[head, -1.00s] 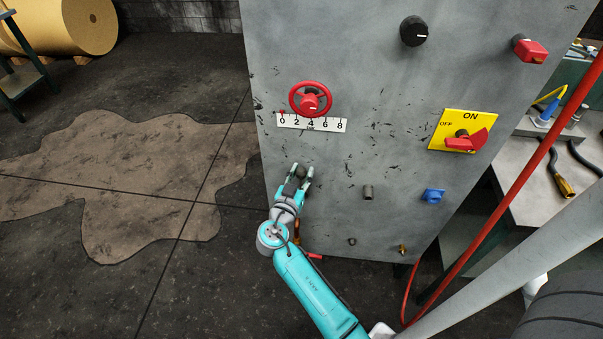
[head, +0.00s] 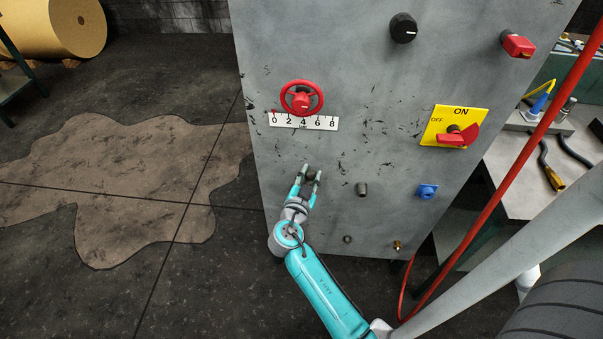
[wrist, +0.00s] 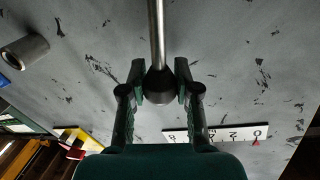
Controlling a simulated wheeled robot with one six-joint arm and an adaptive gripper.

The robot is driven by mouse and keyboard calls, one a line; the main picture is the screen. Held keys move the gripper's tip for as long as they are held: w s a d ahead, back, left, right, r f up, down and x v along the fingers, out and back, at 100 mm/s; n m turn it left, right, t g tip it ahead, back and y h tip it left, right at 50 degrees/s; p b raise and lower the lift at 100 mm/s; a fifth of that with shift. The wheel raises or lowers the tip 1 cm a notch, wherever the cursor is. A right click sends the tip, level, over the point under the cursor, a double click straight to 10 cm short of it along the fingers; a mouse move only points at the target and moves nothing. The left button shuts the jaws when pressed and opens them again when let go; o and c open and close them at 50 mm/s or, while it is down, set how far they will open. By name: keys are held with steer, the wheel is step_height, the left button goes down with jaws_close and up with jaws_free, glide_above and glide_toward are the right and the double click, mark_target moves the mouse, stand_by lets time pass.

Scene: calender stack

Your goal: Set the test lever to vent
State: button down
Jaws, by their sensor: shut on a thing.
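The test lever shows in the wrist view as a bare metal rod (wrist: 156,35) ending in a dark ball knob (wrist: 160,86). My gripper (wrist: 159,80) has its two fingers closed on either side of the knob. In the head view my gripper (head: 311,174) is at the lower left of the grey panel (head: 370,80), with the dark knob between its fingertips. The rod's far end is outside the wrist view, and my gripper and arm hide most of the lever in the head view. I can read no vent marking.
Above my gripper are a red handwheel (head: 302,98) and a white scale (head: 304,121). To the right are a metal stub (head: 362,189), a blue knob (head: 427,191) and a red switch on a yellow plate (head: 440,126). A red hose (head: 515,175) crosses the right side. Floor at left is open.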

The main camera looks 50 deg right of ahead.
steer(key=shift+s+d+f+m+y, duration=0.2)
steer(key=shift+s+d+f+m, duration=0.25)
steer(key=shift+s+m, duration=0.2)
steer(key=shift+s+d+f+m+y, duration=0.2)
steer(key=shift+s+d+f+m, duration=0.25)
steer(key=shift+s+m, duration=0.15)
steer(key=c, duration=0.8)
jaws_free()
steer(key=v, duration=1.2)
